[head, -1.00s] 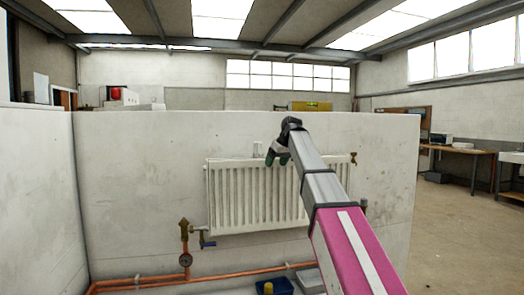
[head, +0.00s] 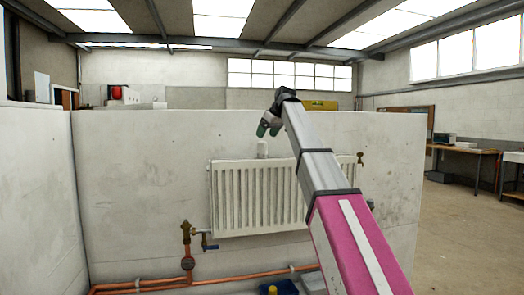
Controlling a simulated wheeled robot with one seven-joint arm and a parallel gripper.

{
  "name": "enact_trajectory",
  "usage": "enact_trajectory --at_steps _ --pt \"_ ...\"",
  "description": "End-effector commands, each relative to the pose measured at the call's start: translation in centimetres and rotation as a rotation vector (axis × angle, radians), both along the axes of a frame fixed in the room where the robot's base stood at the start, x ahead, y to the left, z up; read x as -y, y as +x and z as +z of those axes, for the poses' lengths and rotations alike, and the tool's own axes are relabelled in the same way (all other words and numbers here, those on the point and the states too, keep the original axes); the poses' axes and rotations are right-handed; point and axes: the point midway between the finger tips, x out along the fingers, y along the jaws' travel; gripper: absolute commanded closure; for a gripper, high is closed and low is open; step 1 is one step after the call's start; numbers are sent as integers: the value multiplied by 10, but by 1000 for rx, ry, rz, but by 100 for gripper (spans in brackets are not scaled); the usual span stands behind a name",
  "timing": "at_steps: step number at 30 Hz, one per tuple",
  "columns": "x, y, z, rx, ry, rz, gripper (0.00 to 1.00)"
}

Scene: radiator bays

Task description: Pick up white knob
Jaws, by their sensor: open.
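The white knob (head: 262,150) shows in the head view as a small pale upright cylinder at the top edge of the white radiator (head: 250,195), left of its middle. My gripper (head: 268,131) points down with its dark green-tipped fingers apart and nothing seen between them. In the picture it hangs just above the knob, slightly to its right. The depth gap between them cannot be told. My arm covers part of the radiator's right side.
A blue container (head: 283,288) with something yellow lies at the bottom. Low partition walls (head: 130,190) enclose the bay.

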Motion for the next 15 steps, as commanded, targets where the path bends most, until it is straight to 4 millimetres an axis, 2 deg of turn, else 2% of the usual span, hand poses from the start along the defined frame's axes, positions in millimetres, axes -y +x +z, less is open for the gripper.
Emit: enact_trajectory --at_steps 4,11,15 --pt "-9 8 -19 -1 0 -1 23" --pt "-14 15 -30 -1 0 -1 23" --pt "-20 25 -43 -1 0 -1 23"
